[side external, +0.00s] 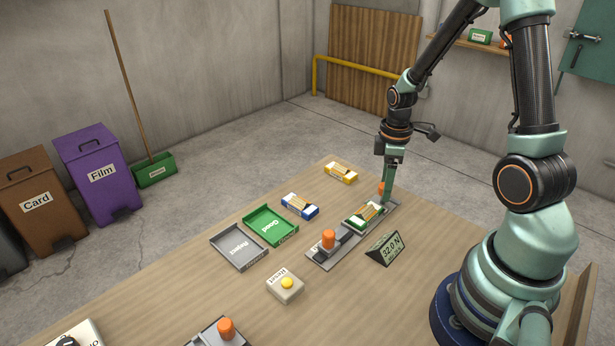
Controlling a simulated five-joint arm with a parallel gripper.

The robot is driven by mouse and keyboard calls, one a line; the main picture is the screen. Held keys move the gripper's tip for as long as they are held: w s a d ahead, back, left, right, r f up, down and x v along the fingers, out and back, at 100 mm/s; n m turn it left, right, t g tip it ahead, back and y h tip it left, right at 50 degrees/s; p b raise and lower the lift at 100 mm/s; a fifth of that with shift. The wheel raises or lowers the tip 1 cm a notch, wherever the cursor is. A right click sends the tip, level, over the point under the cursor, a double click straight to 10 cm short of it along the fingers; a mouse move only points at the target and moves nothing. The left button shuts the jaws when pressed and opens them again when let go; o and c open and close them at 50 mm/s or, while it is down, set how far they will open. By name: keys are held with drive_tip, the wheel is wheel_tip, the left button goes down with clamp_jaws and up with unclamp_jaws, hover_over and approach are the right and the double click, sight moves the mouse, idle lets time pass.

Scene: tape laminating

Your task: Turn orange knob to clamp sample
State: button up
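A grey fixture (322,256) lies on the table with an orange knob at each end. The near orange knob (328,239) stands upright and clear of my gripper. The far orange knob (381,188) is partly hidden by my gripper (387,205), which points down right beside it; I cannot tell whether they touch. A green sample (357,222) with a tan and white top lies on the fixture between the knobs. My fingertips are too small in this view to show whether they are open or shut.
A display reading 32.0 N (386,249) stands right of the fixture. Green Good (262,209) and grey Reject (259,262) trays, a blue sample (300,206), a yellow sample (341,173) and a yellow-button box (285,288) lie around. Another orange knob (226,328) is at the front.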

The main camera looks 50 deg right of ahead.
clamp_jaws()
drive_tip(key=shift+m, duration=0.4)
drive_tip(key=m, duration=0.3)
drive_tip(key=shift+m, duration=0.4)
drive_tip(key=m, duration=0.4)
drive_tip(key=shift+m, duration=0.3)
drive_tip(key=m, duration=0.8)
drive_tip(key=shift+a+m, duration=0.1)
drive_tip(key=shift+m, duration=0.2)
